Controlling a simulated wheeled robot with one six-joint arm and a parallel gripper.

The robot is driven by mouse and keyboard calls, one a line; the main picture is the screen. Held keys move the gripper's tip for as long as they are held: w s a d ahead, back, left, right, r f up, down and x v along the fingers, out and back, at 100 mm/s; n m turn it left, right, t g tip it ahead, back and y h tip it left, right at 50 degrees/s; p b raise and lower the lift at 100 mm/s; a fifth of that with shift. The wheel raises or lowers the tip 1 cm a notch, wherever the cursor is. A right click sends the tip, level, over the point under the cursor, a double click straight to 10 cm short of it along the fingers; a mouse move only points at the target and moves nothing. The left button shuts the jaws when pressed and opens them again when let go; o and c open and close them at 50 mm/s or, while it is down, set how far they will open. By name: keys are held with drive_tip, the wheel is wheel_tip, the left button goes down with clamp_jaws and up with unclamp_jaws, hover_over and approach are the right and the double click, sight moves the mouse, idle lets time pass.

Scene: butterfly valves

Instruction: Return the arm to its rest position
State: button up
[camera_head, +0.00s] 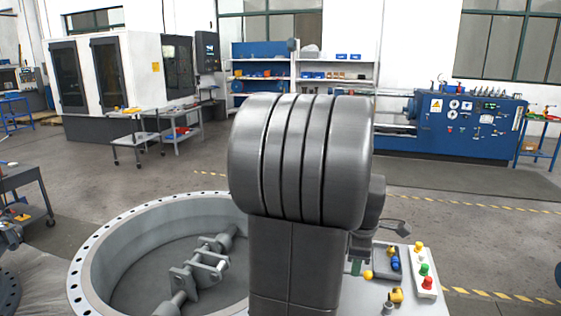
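My own arm fills the middle of the head view, a thick grey ribbed link on an upright grey link. Smaller dark grey parts show behind its right side, above a light table. They may be my wrist or gripper, but the big link hides most of them. I cannot make out fingertips or whether anything is held. A large round grey valve body (88,267) with a bolt-holed flange lies open at the lower left. A grey shaft with brackets (198,275) lies inside its ring. My arm covers the ring's right side.
The light table (347,299) bears a white button box (424,272) with yellow, green and red buttons, a blue tray (397,263) and small yellow parts. A dark cart (28,182) stands at the left edge. Open floor lies behind, before carts, shelves and a blue lathe (460,125).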

drive_tip(key=shift+w+f, duration=0.2)
drive_tip(key=shift+f, duration=1.05)
drive_tip(key=shift+s+a+r+m+b, duration=0.15)
drive_tip(key=shift+s+m, duration=0.15)
drive_tip(key=shift+m, duration=0.45)
drive_tip(key=shift+s+a+f+m+b, duration=0.15)
drive_tip(key=shift+s+m, duration=0.15)
drive_tip(key=shift+m, duration=0.45)
drive_tip(key=shift+r+h, duration=0.1)
drive_tip(key=shift+h, duration=0.2)
